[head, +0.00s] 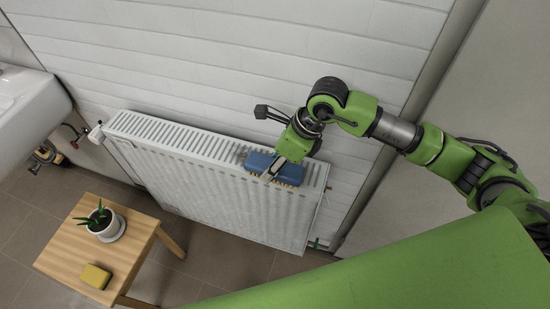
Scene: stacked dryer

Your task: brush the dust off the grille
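The grille (170,133) is the slotted top of a white radiator (215,195) against the tiled wall. A blue brush (258,162) with pale bristles along its lower edge is at the right part of the grille, on it or just above it; I cannot tell which. My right gripper (273,172) comes down over the brush from the right and appears closed on it. The fingers partly cover the brush. A greyish patch, perhaps dust (240,152), shows on the slots just left of the brush. My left gripper is out of view.
A wooden table (75,245) at lower left bears a potted plant (103,224) and a yellow sponge (96,276). A white sink (25,110) is at the left edge. A valve (97,133) sits at the radiator's left end. The grille left of the brush is clear of objects.

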